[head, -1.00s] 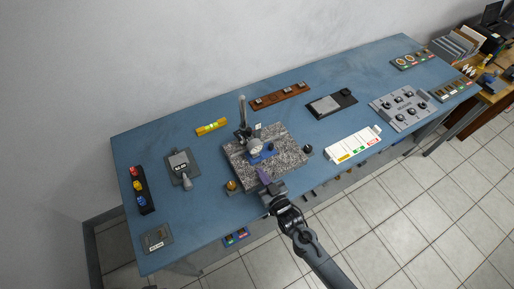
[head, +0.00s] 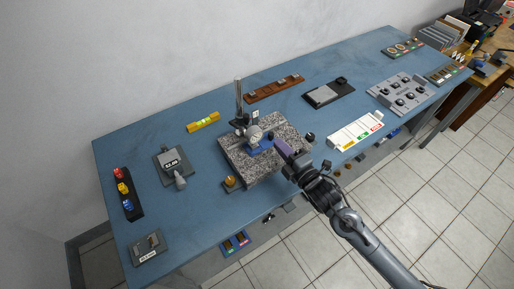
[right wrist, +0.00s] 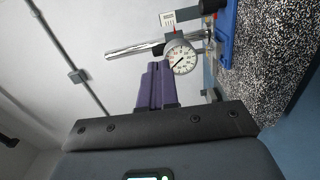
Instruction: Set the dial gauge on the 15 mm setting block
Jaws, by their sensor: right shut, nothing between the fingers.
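The dial gauge (head: 254,134) hangs on an upright post (head: 238,96) over the speckled granite plate (head: 236,161). Its white round face also shows in the right wrist view (right wrist: 181,59). A blue block (head: 260,148) lies on the plate under the gauge; I cannot read a size on it. It shows at the top of the right wrist view (right wrist: 227,32). My right gripper (head: 279,145), with purple fingers, is shut and empty over the plate's front right part, to the right of the gauge. Its fingers (right wrist: 157,86) appear together. My left gripper is out of view.
A brown rack (head: 274,89) with several small grey pieces lies behind the plate. A brass knob (head: 231,183) is at its front left, a dark knob (head: 311,136) at its right. A white labelled tray (head: 355,131) lies farther right.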

